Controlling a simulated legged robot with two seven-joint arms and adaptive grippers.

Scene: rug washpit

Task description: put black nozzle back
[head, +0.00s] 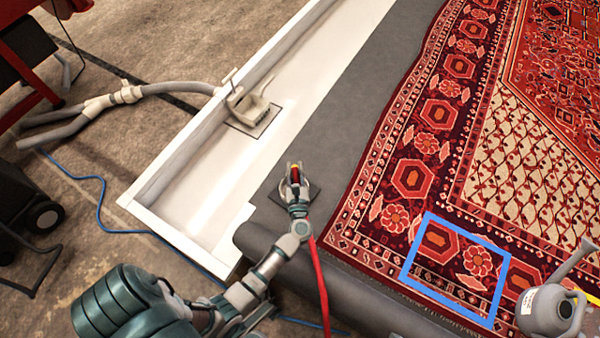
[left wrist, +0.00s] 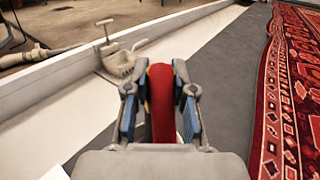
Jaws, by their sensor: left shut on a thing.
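My left gripper (head: 295,176) is shut on the red hose end (head: 296,172), above the grey ledge beside the white trough. A small yellow band shows by the red part in the head view. In the left wrist view the red hose end (left wrist: 162,100) stands between the two fingers of my left gripper (left wrist: 160,95). The red hose (head: 321,285) trails down from the gripper. I cannot make out a black nozzle; its tip may be hidden by the fingers. A dark square pad (head: 311,191) lies on the ledge, partly behind the gripper. My right gripper is not in view.
A beige suction tool (head: 249,108) stands on a square mat in the white trough (head: 300,75). The patterned rug (head: 430,145) covers the right, with a blue frame (head: 455,300) and a grey watering can (head: 545,310). The grey ledge is mostly clear.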

